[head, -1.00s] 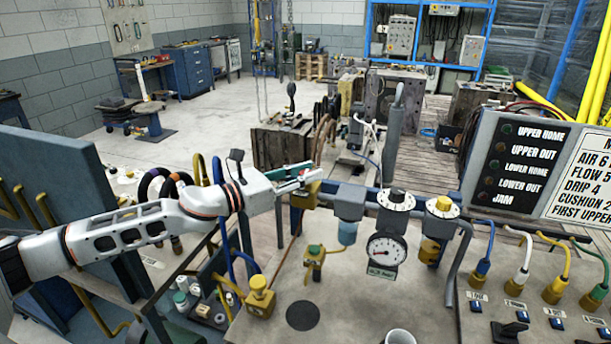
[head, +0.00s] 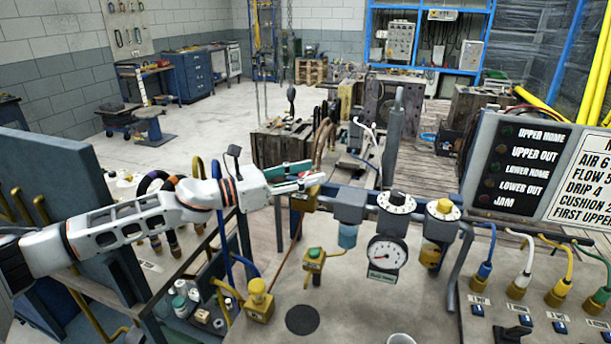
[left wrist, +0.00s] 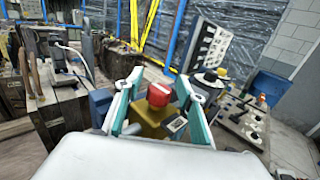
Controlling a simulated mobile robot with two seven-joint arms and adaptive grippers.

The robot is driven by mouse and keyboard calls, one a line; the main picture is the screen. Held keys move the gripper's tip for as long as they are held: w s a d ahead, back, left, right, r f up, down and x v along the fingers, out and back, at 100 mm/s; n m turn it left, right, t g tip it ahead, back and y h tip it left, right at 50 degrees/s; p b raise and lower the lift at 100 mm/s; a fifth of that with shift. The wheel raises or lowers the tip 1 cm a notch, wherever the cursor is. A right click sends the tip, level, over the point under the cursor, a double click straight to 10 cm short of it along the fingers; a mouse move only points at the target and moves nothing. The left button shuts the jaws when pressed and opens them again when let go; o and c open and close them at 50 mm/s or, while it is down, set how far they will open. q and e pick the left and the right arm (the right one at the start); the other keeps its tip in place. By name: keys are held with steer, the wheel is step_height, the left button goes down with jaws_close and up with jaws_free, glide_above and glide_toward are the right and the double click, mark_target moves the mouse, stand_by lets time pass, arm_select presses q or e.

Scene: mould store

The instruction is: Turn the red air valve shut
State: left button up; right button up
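The red air valve knob (left wrist: 159,95) sits on a brass valve body (left wrist: 150,118) in the left wrist view. In the head view the brass body (head: 304,202) is at the left end of the blue air line, and the knob is mostly hidden by my fingers. My left gripper (head: 312,180) reaches in from the left at the knob. In the left wrist view its two teal-padded fingers (left wrist: 158,84) are spread, one on each side of the knob, with gaps showing. My right gripper is not in view.
A pressure gauge (head: 386,253), a white-topped dial (head: 397,203) and a yellow-topped regulator (head: 442,208) stand to the right along the line. A brass block with a yellow knob (head: 258,292) and a green-button valve (head: 314,255) are nearer. A labelled panel (head: 515,165) stands at right.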

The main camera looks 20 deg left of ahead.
arm_select(q)
steer(key=shift+f, duration=0.1)
steer(key=shift+s, duration=0.1)
steer(key=shift+s+a+f, duration=0.1)
steer(key=shift+s+a, duration=0.05)
steer(key=shift+a, duration=0.1)
steer(key=v, duration=0.7)
steer(key=shift+d, duration=0.1)
stand_by(0.4)
